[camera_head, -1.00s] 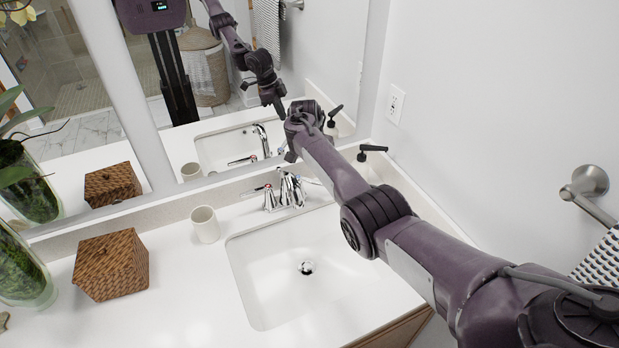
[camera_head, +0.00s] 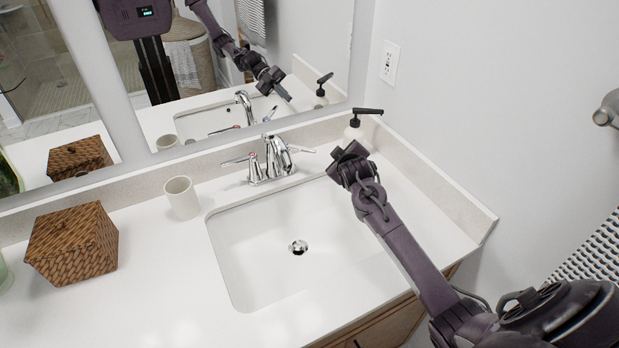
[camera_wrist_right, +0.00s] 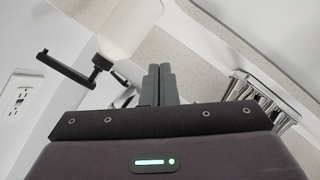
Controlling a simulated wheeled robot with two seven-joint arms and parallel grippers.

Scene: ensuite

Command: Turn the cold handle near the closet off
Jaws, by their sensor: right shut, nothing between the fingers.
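The chrome faucet (camera_head: 277,158) stands behind the sink. Its right lever, the cold handle (camera_head: 300,149), points right toward the soap bottle. The left lever (camera_head: 236,160), with a red mark at its hub, points left. My right gripper (camera_head: 343,160) is right of the cold handle, above the sink's back right corner, with a visible gap between them. In the right wrist view its fingers (camera_wrist_right: 158,85) are shut and empty. The faucet (camera_wrist_right: 258,97) shows at the right there, and a small chrome piece sits partly hidden left of the fingers. My left gripper is not in view.
A soap bottle with a black pump (camera_head: 358,122) stands just behind my right gripper. A white cup (camera_head: 182,197) and wicker box (camera_head: 74,243) stand left of the sink (camera_head: 290,281). The mirror (camera_head: 320,60) rises behind the counter; a wall bounds the right.

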